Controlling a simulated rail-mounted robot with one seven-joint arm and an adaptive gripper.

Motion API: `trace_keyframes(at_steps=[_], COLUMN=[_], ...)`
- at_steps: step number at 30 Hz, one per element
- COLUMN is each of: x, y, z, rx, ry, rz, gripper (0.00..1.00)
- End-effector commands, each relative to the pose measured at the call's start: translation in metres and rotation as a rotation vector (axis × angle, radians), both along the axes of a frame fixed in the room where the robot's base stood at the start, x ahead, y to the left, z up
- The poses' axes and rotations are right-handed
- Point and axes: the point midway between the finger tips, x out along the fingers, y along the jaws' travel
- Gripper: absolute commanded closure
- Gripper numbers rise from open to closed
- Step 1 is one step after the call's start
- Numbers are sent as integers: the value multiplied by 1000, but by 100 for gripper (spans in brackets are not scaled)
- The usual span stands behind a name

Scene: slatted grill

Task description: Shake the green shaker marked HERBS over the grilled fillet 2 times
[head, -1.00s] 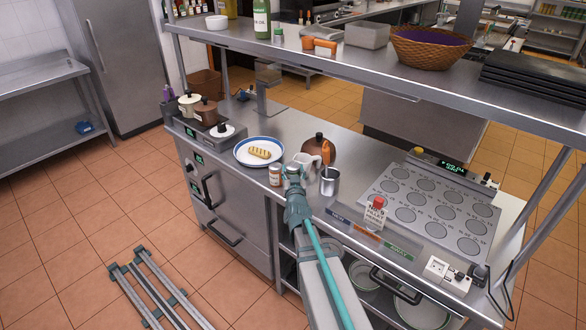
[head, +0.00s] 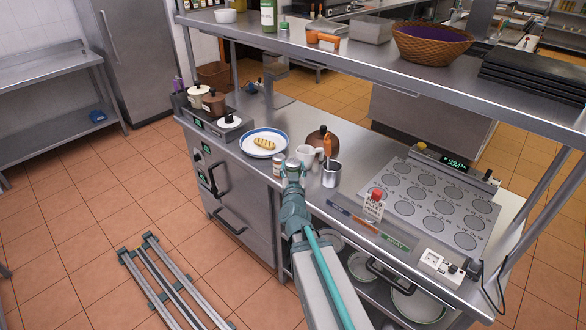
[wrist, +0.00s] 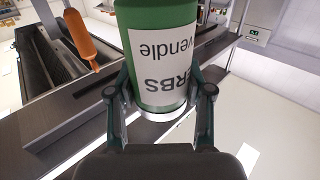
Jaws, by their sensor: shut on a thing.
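My gripper (wrist: 160,105) is shut on the green shaker (wrist: 158,95), its fingers on both sides near the shaker's pale rim. Its white label shows part of HERBS, upside down in the wrist view; the shaker's other end is cut off by the frame. In the head view my gripper (head: 292,174) is near the counter's front edge, and the shaker is mostly hidden there. The grilled fillet (head: 264,144) lies on a white plate with a blue rim (head: 246,150). The plate is behind and left of my gripper, and the shaker is not over the fillet.
A small labelled jar (head: 278,164) stands just left of my gripper. An overhead shelf (head: 400,76) spans the counter.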

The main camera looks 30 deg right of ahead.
Motion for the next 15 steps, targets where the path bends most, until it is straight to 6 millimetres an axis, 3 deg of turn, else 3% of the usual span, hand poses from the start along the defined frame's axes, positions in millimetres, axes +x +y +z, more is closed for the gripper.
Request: trace_keyframes(at_steps=[5,15], x=[0,0], y=[0,0], z=[6,36], rx=[1,1], ry=[-1,-2], rz=[-1,-1], gripper=[86,86])
